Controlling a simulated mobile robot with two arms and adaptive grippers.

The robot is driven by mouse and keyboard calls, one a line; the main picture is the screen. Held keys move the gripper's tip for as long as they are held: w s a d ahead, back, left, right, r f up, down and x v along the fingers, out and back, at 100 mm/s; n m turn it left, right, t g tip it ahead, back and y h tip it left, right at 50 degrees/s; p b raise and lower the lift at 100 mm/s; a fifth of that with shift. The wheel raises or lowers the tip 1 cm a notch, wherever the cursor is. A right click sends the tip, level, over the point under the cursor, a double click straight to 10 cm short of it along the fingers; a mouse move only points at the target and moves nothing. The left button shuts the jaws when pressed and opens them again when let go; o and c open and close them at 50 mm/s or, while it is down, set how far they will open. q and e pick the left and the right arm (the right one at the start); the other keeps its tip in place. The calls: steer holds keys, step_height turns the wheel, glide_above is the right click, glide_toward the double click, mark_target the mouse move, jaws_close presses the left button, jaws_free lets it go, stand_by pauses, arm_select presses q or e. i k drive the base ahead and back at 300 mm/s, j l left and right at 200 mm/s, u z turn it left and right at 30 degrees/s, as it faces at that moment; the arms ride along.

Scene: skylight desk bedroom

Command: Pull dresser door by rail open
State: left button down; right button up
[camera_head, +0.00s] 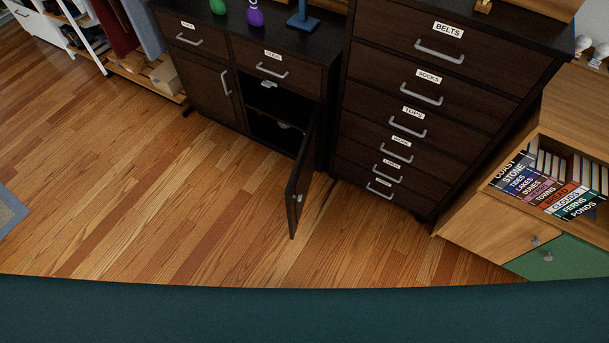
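The dark wood dresser (228,50) stands at the back centre under a black top. Its right lower door (301,182) is swung wide open toward me and shows nearly edge-on. A small part of its handle shows near the door's free edge. Behind it the dark compartment (268,107) is exposed, with a shelf and small pale items inside. The left lower door (205,90) is closed, with an upright silver rail handle (226,83). Two labelled drawers above the doors are closed. Neither of my grippers shows in the view.
A tall dark chest of labelled drawers (398,118) stands right of the open door. A wooden bookcase (487,228) with books is at the right. Clothes hang over a low shelf at upper left. The wooden floor (150,190) in front is clear.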

mark_target(211, 86)
steer(key=i+j, duration=0.2)
steer(key=j, duration=0.15)
steer(key=i+j, duration=0.2)
steer(key=j, duration=0.2)
steer(key=i+j, duration=0.15)
steer(key=j, duration=0.2)
steer(key=u, duration=0.05)
